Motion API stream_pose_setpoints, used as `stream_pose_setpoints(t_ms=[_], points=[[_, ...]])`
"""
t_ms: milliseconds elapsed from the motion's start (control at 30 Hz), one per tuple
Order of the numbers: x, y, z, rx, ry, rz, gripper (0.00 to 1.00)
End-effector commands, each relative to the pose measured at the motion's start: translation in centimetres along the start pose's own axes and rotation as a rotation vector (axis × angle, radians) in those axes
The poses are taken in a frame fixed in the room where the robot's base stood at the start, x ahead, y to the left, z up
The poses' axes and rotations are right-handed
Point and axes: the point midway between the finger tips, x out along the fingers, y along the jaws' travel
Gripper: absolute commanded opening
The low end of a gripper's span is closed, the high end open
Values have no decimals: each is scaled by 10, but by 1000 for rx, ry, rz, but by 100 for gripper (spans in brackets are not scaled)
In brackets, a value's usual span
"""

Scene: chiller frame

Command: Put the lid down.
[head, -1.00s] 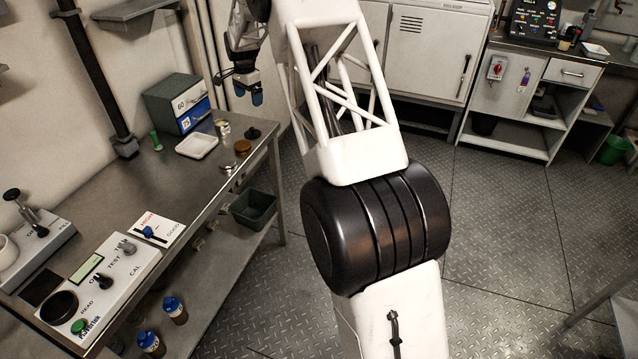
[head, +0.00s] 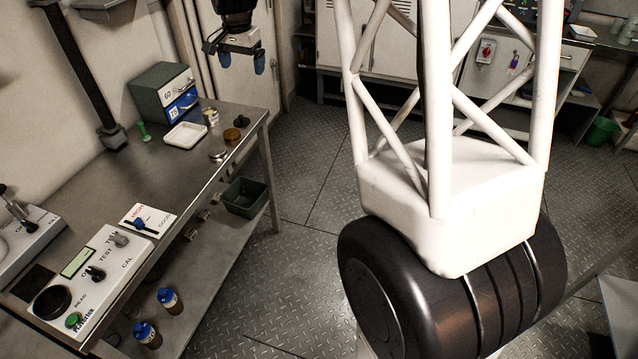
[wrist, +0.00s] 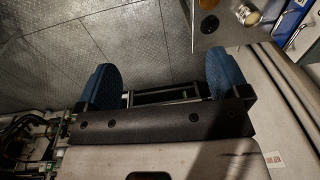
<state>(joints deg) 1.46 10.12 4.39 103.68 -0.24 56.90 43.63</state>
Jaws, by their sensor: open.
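My gripper (head: 240,62) hangs in the air beyond the far right end of the steel bench, with its two blue fingertips apart and nothing between them. The wrist view shows the same open fingers (wrist: 161,82) over the floor. Small round items stand near the bench's far right corner: a brown disc (head: 233,135), a black knobbed piece (head: 242,121), a shallow metal dish (head: 218,156) and a metal tin (head: 210,114). I cannot tell for sure which is the lid. In the wrist view, the black piece (wrist: 210,24) and a metal tin (wrist: 248,15) show at the upper right.
The steel bench (head: 150,180) has a white tray (head: 184,135), a grey-blue box (head: 165,92) and a green item (head: 144,131) at its far end. A control panel (head: 95,270) sits at the near end. The middle of the bench is mostly clear. A dark bin (head: 245,196) sits below.

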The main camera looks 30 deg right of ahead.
Motion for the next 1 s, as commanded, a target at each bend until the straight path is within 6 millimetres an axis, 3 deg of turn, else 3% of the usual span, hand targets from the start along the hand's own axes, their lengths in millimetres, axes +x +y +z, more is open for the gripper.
stream_pose_setpoints(t_ms=[467,1000], points=[[-52,82,90,-191,31,-24,94],[-75,177,192,-406,69,-41,94]])
